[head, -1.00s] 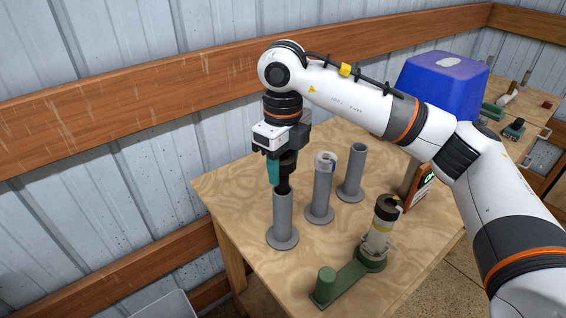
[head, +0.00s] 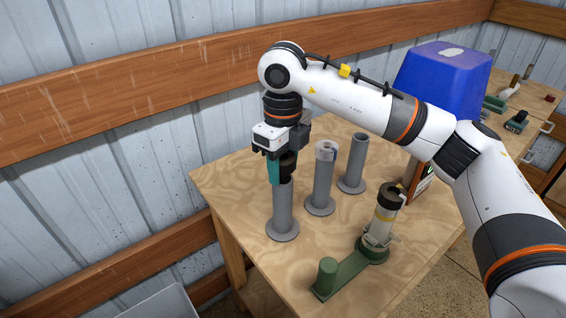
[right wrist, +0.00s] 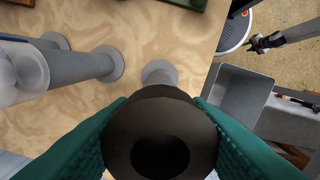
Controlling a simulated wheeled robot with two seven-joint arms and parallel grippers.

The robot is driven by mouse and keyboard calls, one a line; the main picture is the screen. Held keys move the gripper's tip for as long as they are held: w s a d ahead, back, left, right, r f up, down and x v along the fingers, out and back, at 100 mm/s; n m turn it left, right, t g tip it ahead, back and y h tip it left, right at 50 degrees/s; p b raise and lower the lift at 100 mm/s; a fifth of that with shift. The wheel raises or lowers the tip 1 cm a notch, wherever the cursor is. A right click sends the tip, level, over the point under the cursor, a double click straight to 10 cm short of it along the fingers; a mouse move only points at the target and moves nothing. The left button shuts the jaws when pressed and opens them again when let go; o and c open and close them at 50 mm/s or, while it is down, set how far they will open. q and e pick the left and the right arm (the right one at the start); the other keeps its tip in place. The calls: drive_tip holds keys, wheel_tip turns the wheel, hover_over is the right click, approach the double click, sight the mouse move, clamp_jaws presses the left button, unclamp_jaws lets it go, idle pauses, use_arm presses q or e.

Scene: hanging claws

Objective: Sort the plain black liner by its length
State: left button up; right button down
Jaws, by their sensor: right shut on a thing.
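My right gripper (head: 281,170) has teal fingers, shut on the black liner (head: 289,162). It holds the liner upright at the mouth of the nearest grey tube (head: 284,208); the liner's thin lower part is hidden, apparently inside the tube. In the right wrist view the liner's round dark head (right wrist: 160,140) with its central hole sits between both fingers. The middle grey tube (head: 322,182) has a pale collar at its top. The back grey tube (head: 354,162) looks empty.
A blue bin (head: 440,80) stands behind my right arm. A corrugated wall and wooden rail lie close behind the gripper. The table's left corner is bare.

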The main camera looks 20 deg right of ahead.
drive_tip(key=shift+f+b, duration=0.95)
drive_tip(key=shift+f, duration=0.4)
drive_tip(key=c, duration=0.7)
unclamp_jaws()
